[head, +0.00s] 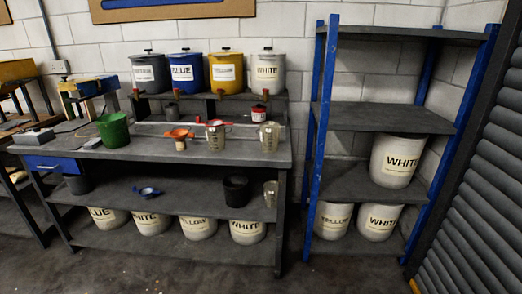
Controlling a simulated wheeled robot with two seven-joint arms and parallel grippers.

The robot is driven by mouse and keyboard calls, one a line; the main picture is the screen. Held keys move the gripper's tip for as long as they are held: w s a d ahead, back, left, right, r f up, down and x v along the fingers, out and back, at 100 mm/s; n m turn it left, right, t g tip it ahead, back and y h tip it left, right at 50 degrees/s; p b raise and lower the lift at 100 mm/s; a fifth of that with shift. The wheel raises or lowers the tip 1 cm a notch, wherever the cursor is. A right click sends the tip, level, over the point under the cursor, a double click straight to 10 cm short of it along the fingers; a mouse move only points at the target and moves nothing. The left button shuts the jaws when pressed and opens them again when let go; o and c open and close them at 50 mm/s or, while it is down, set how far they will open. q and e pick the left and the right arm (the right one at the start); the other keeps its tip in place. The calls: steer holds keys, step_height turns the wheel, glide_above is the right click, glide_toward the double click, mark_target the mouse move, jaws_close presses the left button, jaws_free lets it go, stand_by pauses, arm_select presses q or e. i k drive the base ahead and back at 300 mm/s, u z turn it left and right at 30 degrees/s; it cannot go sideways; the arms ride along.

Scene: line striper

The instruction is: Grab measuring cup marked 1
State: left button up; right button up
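Two metal measuring cups stand on the workbench top (250,159): a left one (216,140) and a right one (270,139). A third metal cup (270,194) stands on the shelf under the bench top, at its right end. Any number on these cups is too small to read, so I cannot tell which is marked 1. A red item lies at the rim of the left cup. Neither of my grippers is in view.
A green bucket (113,132), an orange funnel (179,133) and a red-and-white can (258,113) share the bench top. A black bucket (236,191) stands beside the lower cup. Blue-posted shelving (364,117) stands right of the bench. The floor in front (190,280) is clear.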

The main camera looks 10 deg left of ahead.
mark_target(216, 136)
steer(key=u, duration=0.05)
steer(key=k, duration=0.25)
steer(key=z, duration=1.15)
steer(key=i, duration=1.85)
steer(key=u, duration=0.5)
